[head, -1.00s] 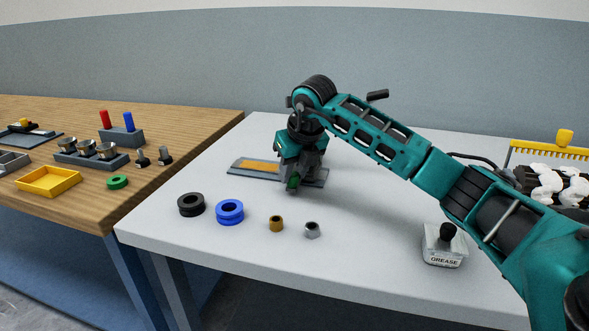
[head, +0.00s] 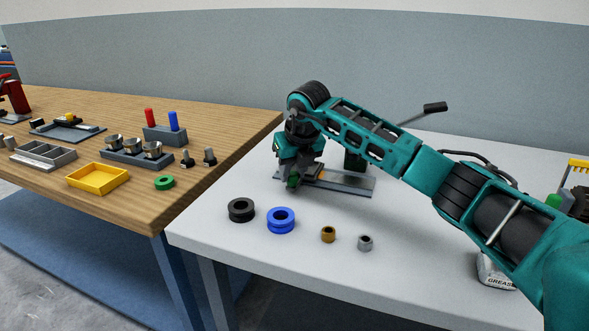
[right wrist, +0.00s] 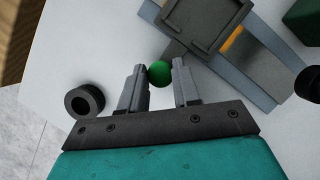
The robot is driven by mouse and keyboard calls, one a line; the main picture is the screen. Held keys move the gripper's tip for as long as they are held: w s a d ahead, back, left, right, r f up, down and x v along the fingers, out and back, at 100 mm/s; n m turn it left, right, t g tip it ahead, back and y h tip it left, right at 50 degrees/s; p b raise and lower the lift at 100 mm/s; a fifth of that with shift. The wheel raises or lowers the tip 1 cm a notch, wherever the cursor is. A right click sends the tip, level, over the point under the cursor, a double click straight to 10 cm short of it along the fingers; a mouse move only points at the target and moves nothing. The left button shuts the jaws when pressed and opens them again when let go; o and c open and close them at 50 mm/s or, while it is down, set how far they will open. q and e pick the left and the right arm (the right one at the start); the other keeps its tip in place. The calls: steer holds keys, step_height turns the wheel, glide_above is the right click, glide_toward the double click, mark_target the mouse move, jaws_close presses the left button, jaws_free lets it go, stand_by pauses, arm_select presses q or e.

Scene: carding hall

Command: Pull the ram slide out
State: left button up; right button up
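The ram slide shows in the right wrist view as a dark grey block (right wrist: 200,18) with a green ball knob (right wrist: 159,73). It sits on a grey base plate (head: 350,186) with an orange strip (right wrist: 238,42). My right gripper (right wrist: 160,72) has its two fingers on either side of the knob and appears shut on it. In the head view my right gripper (head: 293,180) is at the left end of the base plate and hides much of the slide. My left gripper is not in view.
A black-tipped lever (head: 435,107) and a dark green block (head: 355,160) stand behind my arm. A black ring (head: 241,210), blue ring (head: 281,220), brass bush (head: 328,234) and grey nut (head: 365,243) lie in front. A wooden bench (head: 225,120) adjoins at left.

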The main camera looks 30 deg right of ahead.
steer(key=o, duration=0.4)
steer(key=shift+w+a, duration=0.2)
steer(key=shift+o, duration=0.2)
steer(key=shift+s+r, duration=0.15)
steer(key=shift+r, duration=0.15)
steer(key=p+v, duration=0.1)
steer(key=v, duration=1.1)
steer(key=shift+s, duration=0.15)
